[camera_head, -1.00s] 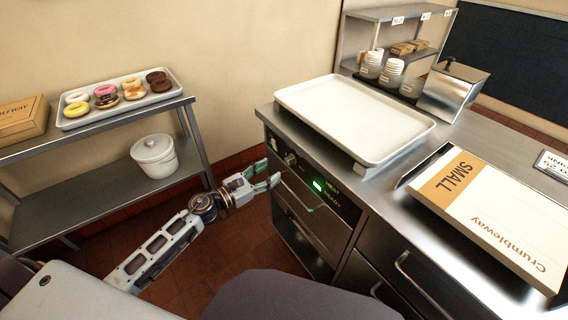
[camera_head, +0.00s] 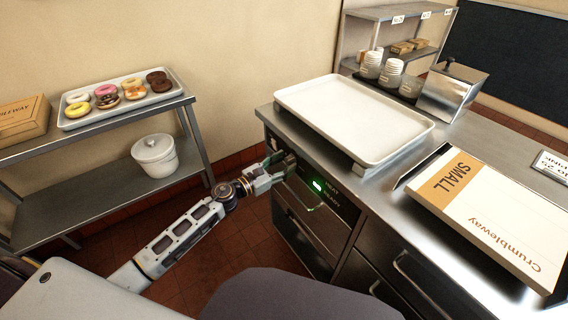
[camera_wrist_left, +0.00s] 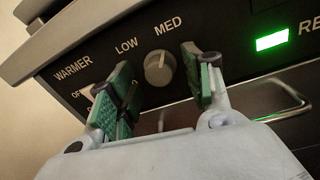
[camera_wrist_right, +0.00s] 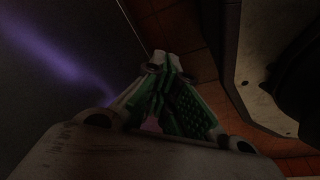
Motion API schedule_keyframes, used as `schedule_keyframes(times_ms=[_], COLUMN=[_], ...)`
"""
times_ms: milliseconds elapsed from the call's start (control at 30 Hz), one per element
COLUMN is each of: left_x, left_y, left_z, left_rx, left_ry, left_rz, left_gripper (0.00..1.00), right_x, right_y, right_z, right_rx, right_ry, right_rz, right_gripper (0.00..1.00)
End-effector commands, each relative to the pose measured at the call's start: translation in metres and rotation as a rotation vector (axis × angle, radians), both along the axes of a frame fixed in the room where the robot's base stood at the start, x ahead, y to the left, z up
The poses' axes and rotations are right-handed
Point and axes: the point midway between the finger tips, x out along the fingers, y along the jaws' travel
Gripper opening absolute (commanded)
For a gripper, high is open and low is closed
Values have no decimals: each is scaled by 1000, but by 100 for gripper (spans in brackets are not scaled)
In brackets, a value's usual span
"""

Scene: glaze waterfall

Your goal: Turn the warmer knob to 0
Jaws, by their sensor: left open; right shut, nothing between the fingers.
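The round grey warmer knob (camera_wrist_left: 159,69) shows in the left wrist view on a dark panel (camera_wrist_left: 225,62) lettered WARMER, LOW and MED. Its pointer seems to face up toward MED, but the mark is small. My left gripper (camera_head: 285,164) is at the panel, and the knob is hidden behind it in the head view. In the left wrist view my left gripper (camera_wrist_left: 158,76) is open, one finger on each side of the knob, with gaps showing. The OFF lettering is partly covered by the left finger. My right gripper (camera_wrist_right: 165,72) is shut and empty in the right wrist view.
A green light (camera_wrist_left: 271,40) glows right of the knob, above a metal drawer handle (camera_wrist_left: 285,108). A white tray (camera_head: 303,96) lies on the counter above the panel. A shelf with a donut tray (camera_head: 84,120) stands at left, with open floor between.

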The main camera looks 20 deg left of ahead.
Motion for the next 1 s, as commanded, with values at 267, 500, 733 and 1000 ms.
schedule_keyframes(times_ms=[267,500,733,1000], left_x=[5,4,4,4], left_y=[-3,-3,-3,-3], left_z=[0,0,0,0], left_rx=[0,0,1,-2], left_ry=[1,1,1,2], left_rz=[1,1,0,1], left_gripper=[50,47,17,4], right_x=[1,-3,-8,-9], right_y=[5,6,2,-6], right_z=[-1,-2,-3,-3], right_rx=[6,8,4,-7], right_ry=[0,5,9,10], right_rz=[-4,-4,-2,3], right_gripper=[0,0,0,0])
